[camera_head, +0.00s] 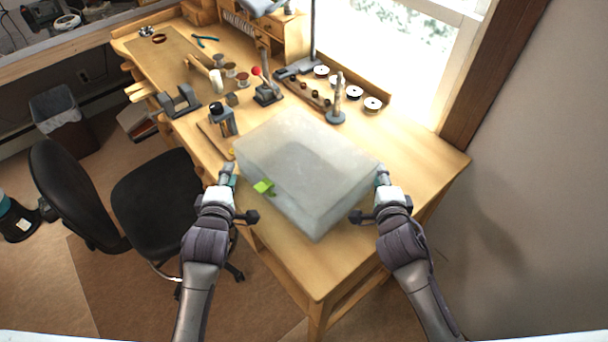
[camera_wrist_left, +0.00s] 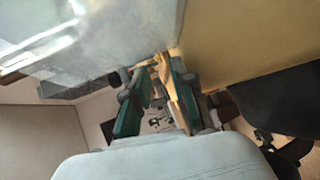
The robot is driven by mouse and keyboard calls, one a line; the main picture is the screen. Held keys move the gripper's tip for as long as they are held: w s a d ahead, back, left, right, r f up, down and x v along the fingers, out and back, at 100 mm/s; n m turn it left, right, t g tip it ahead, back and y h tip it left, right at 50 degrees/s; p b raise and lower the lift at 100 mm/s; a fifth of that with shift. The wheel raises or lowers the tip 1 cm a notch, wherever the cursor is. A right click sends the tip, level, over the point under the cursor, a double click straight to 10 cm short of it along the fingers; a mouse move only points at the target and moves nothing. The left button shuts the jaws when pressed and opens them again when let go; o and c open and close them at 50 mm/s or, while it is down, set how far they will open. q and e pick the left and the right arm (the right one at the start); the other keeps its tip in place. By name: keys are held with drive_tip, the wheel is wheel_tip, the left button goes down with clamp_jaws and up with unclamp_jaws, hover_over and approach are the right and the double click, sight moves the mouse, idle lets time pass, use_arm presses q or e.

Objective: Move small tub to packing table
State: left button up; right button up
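The small tub, a pale grey translucent box (camera_head: 310,165), rests on the wooden workbench near its front edge. A small bright green piece (camera_head: 263,187) shows against its near left side. My left gripper (camera_head: 230,177) is at the tub's left side. In the left wrist view the tub's wall (camera_wrist_left: 95,35) fills the upper left, and my left gripper's green-padded fingers (camera_wrist_left: 158,100) stand apart with a gap between them. I cannot tell whether they touch the tub. My right gripper (camera_head: 382,177) is at the tub's right corner; its finger opening is too small to make out.
The workbench (camera_head: 425,165) is clear right of the tub. Tools, spools and a red-knobbed lever (camera_head: 266,88) stand behind it and to its left. A black office chair (camera_head: 150,195) stands left of the bench. A window and wall bound the right.

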use_arm(q)
drive_tip(key=shift+w, duration=0.1)
use_arm(e)
drive_tip(key=shift+w, duration=0.1)
use_arm(q)
drive_tip(key=shift+d, duration=0.2)
use_arm(e)
drive_tip(key=shift+a, duration=0.2)
use_arm(q)
drive_tip(key=shift+d, duration=0.4)
use_arm(e)
drive_tip(key=shift+a, duration=0.4)
